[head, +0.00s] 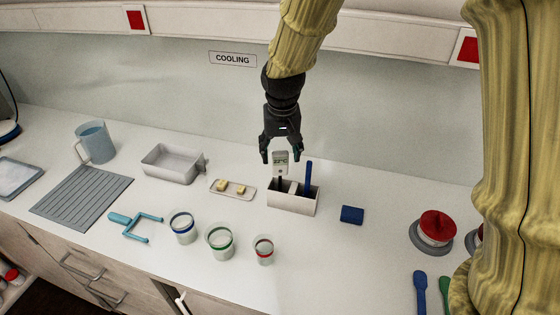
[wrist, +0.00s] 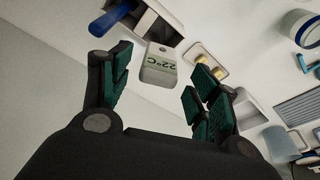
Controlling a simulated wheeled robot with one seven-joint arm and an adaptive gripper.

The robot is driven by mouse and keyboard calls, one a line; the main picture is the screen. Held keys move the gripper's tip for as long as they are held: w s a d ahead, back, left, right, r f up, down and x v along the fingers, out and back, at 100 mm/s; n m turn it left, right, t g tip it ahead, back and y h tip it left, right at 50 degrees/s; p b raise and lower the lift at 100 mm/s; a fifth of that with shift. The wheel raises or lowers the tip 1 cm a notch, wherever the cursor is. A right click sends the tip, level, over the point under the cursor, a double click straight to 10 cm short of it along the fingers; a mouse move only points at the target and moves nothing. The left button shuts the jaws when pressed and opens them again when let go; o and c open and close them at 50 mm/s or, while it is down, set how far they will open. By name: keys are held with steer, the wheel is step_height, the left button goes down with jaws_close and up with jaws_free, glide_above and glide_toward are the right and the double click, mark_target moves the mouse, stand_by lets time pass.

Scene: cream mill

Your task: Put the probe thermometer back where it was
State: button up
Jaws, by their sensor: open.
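The probe thermometer (head: 280,160) is a small white unit with a display. It stands upright in the left part of a white divided holder (head: 291,204), with its lower part hidden inside. In the wrist view the thermometer (wrist: 160,65) shows a display reading 22°C. My gripper (head: 281,160) is open around or just above the thermometer's head. In the wrist view the fingers (wrist: 158,90) are spread to either side, with visible gaps between them and the thermometer.
A blue-handled tool (head: 308,178) stands in the holder's right part. A small tray with yellow pieces (head: 232,197) and a grey tub (head: 172,176) lie to the left. Several cups, one green-banded (head: 220,254), stand in front. A blue block (head: 352,214) lies right.

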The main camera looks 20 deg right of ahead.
steer(key=shift+s+r+b, duration=0.15)
steer(key=shift+s+r, duration=0.05)
steer(key=shift+r, duration=0.8)
steer(key=shift+s+r+b, duration=0.15)
steer(key=shift+s+r, duration=0.05)
steer(key=shift+r, duration=0.75)
